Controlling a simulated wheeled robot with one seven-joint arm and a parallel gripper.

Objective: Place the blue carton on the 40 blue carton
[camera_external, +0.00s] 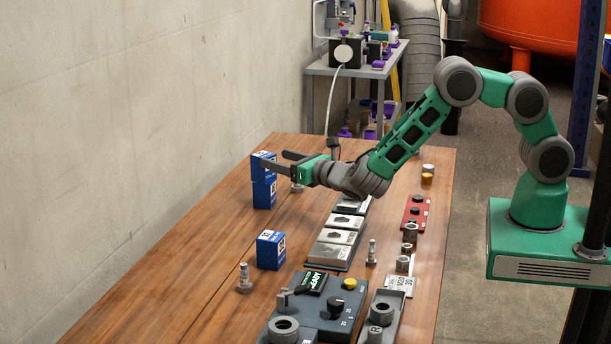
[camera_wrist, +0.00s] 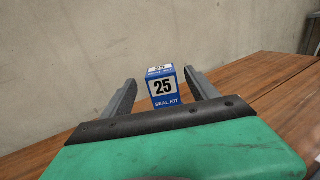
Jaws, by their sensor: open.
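In the external view two blue cartons are stacked near the far left of the wooden table. The upper blue carton (camera_external: 262,167) sits on the lower one (camera_external: 264,196). My gripper (camera_external: 272,158) is open at the height of the upper carton. In the wrist view this blue carton (camera_wrist: 163,88) reads 25 SEAL KIT and shows between the open fingers of my gripper (camera_wrist: 160,76), with gaps on both sides. A third blue carton (camera_external: 271,250) stands alone nearer the camera; its number is too small to read. The lower carton's number is also unreadable.
The wooden table (camera_external: 215,285) has free room left of the cartons. Grey trays (camera_external: 335,245), a dark control panel (camera_external: 318,308) and a red block (camera_external: 416,212) lie to the right.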

